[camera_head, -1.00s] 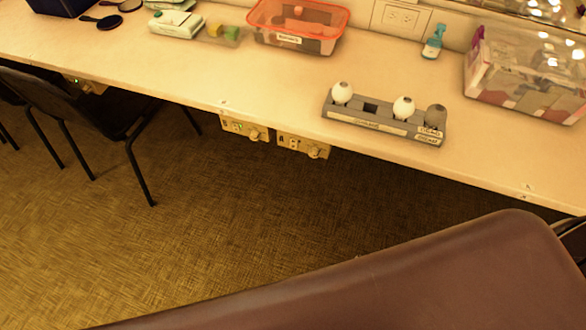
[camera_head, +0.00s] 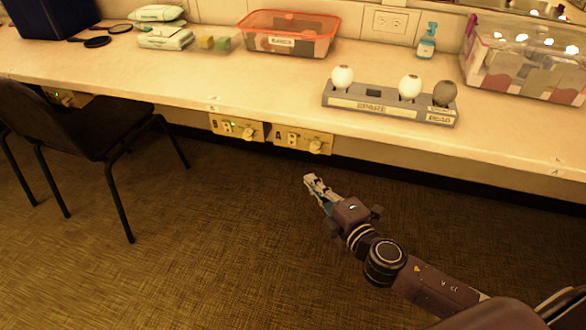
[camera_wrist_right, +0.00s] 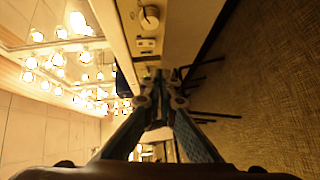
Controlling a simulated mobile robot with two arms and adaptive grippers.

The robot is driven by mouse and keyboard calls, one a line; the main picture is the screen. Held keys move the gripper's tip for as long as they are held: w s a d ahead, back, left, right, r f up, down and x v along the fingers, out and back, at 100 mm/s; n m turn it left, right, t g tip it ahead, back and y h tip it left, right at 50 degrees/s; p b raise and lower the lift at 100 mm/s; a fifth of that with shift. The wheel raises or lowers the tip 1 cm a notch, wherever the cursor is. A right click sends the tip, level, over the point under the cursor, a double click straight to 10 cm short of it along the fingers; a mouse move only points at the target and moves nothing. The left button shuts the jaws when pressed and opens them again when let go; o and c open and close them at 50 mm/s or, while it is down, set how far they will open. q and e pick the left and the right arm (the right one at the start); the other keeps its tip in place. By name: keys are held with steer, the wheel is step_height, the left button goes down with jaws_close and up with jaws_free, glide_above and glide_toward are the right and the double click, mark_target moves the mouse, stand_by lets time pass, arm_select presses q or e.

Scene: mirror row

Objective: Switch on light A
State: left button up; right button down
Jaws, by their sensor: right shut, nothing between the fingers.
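Control panel A (camera_head: 303,142), a cream plate with switches and a round knob, is fixed under the front edge of the counter. The state of its switch is too small to tell. My left gripper is not in view.
On the counter (camera_head: 180,82) stand a grey bulb holder (camera_head: 390,106) with bulbs, a red-rimmed box (camera_head: 290,36) and a clear bin (camera_head: 525,65). A black chair (camera_head: 85,130) stands at left. The floor before the panels is clear.

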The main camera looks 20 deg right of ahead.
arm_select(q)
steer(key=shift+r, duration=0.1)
arm_select(e)
steer(key=shift+s+a+r, duration=0.2)
steer(key=shift+a+r, duration=0.25)
steer(key=shift+r, duration=0.2)
glide_toward(288, 143)
steer(key=w+a, duration=0.2)
steer(key=a, duration=0.1)
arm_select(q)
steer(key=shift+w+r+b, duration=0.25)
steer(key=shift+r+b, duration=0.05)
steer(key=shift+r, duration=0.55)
arm_select(e)
steer(key=shift+w+d+f, duration=0.15)
steer(key=shift+w+d, duration=0.2)
steer(key=shift+w, duration=0.3)
steer(key=shift+w+d+f, duration=0.15)
steer(key=shift+w+d, duration=0.2)
steer(key=shift+w, duration=0.25)
steer(key=shift+w+d+f, duration=0.15)
steer(key=shift+w+d, duration=0.15)
steer(key=shift+w, duration=0.35)
